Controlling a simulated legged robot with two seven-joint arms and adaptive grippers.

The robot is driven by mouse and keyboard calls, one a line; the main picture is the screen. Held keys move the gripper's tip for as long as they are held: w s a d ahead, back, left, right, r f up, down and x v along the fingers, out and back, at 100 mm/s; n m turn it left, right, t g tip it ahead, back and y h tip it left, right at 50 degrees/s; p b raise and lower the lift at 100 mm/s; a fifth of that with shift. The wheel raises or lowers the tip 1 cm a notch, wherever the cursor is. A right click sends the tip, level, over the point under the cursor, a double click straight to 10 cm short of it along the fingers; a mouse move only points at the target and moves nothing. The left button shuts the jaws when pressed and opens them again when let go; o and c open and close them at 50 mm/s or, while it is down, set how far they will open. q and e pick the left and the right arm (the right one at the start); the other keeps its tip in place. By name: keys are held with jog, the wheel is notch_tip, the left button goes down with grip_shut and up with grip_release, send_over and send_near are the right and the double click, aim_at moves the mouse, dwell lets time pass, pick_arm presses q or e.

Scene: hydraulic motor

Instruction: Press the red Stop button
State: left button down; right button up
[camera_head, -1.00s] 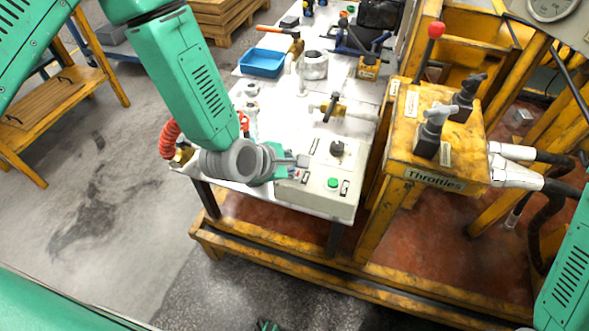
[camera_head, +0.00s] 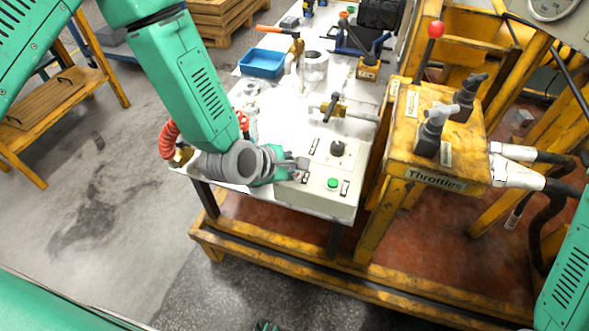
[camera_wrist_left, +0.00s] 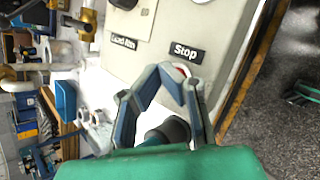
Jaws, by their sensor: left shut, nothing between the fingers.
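The pale control box (camera_head: 310,196) sits at the front corner of the white table. In the left wrist view, the red Stop button (camera_wrist_left: 182,69) shows just beyond my fingertips, beside the "Stop" label (camera_wrist_left: 187,52), and is partly hidden by them. My left gripper (camera_head: 302,163) is shut and empty, over the left part of the box. It also shows in the left wrist view (camera_wrist_left: 181,81), its tips at or very near the button; I cannot tell whether they touch. A green button (camera_head: 333,183) and a black knob (camera_head: 337,148) are on the same box. My right gripper is out of view.
The yellow Throttles stand (camera_head: 436,160) with its levers rises right of the box. A brass valve (camera_head: 335,106) and a blue tray (camera_head: 262,63) lie farther back. Open floor (camera_head: 110,200) is on the left.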

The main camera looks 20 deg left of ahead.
pick_arm(q)
jog(key=shift+r+p, duration=0.65)
jog(key=shift+r, duration=0.15)
notch_tip(320, 180, up, 5)
jog(key=p, duration=0.4)
jog(key=shift+s+f, duration=0.1)
dwell(0.5)
jog(key=s+f+m, duration=0.1)
jog(key=s+f, duration=0.1)
jog(key=s+a+f+m+g+b, duration=0.1)
jog(key=s+f+m, duration=0.1)
jog(key=s+a+f+m, duration=0.1)
jog(key=s+f+m, duration=0.1)
jog(key=shift+s+a+f+g+y, duration=0.1)
jog(key=shift+s+a+g+y, duration=0.05)
jog(key=shift+g+y, duration=0.2)
jog(key=s+a+f+m+g+y+b, duration=0.1)
jog(key=s+a+f+m+g, duration=0.1)
jog(key=s, duration=0.5)
jog(key=s+a+f+m+g+y+b, duration=0.1)
jog(key=s+a+f+m+g, duration=0.1)
jog(key=s+a+f+m, duration=0.2)
jog(key=s+a+f+m+g+y+b, duration=0.1)
jog(key=s+a+f+m, duration=0.3)
jog(key=s+m, duration=0.6)
jog(key=shift+s+a+m+g+b, duration=0.3)
jog(key=shift+a+m+g+b, duration=0.2)
jog(key=shift+a+m, duration=0.25)
